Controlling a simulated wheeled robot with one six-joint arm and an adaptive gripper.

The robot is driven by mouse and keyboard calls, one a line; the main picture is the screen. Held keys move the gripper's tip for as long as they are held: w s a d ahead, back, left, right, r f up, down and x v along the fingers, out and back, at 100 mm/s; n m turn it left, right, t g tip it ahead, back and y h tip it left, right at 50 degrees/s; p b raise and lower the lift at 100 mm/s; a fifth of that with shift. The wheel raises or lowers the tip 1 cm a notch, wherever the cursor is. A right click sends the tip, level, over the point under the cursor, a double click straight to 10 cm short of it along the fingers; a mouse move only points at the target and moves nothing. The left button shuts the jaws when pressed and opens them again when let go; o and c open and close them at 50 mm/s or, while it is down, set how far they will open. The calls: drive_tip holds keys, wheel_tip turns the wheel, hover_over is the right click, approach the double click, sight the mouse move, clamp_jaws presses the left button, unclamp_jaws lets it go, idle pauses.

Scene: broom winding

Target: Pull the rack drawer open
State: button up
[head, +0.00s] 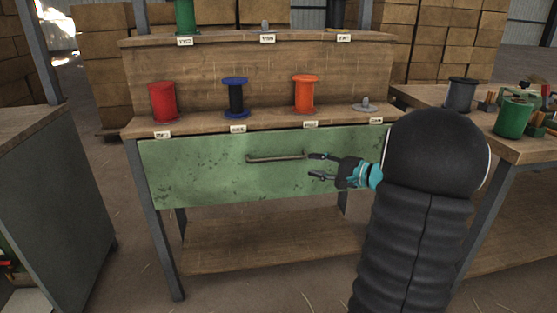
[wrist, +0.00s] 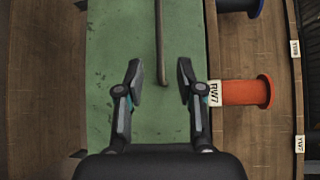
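The rack drawer (head: 220,182) has a worn green front and sits shut under the rack's lower shelf. Its bar handle (head: 277,157) lies level across the upper middle of the front. My gripper (head: 316,166) is open and empty just right of the handle's right end. In the wrist view, the handle (wrist: 160,45) runs down from the top edge toward the gap between my open fingers (wrist: 160,82). Its near end reaches about the fingertips, nearer the right finger. I cannot tell the exact gap in depth.
Above the drawer, the shelf holds a red spool (head: 163,101), a blue-rimmed spool (head: 236,97), an orange spool (head: 305,93) and a grey spindle (head: 365,104). A workbench (head: 525,150) with a green spool stands right, a cabinet (head: 45,190) left. Floor before the drawer is clear.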

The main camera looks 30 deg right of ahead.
sight(281, 159)
drive_tip(key=p+x, duration=0.1)
drive_tip(key=x, duration=1.1)
drive_tip(key=shift+w+a, duration=0.1)
drive_tip(key=shift+a, duration=0.1)
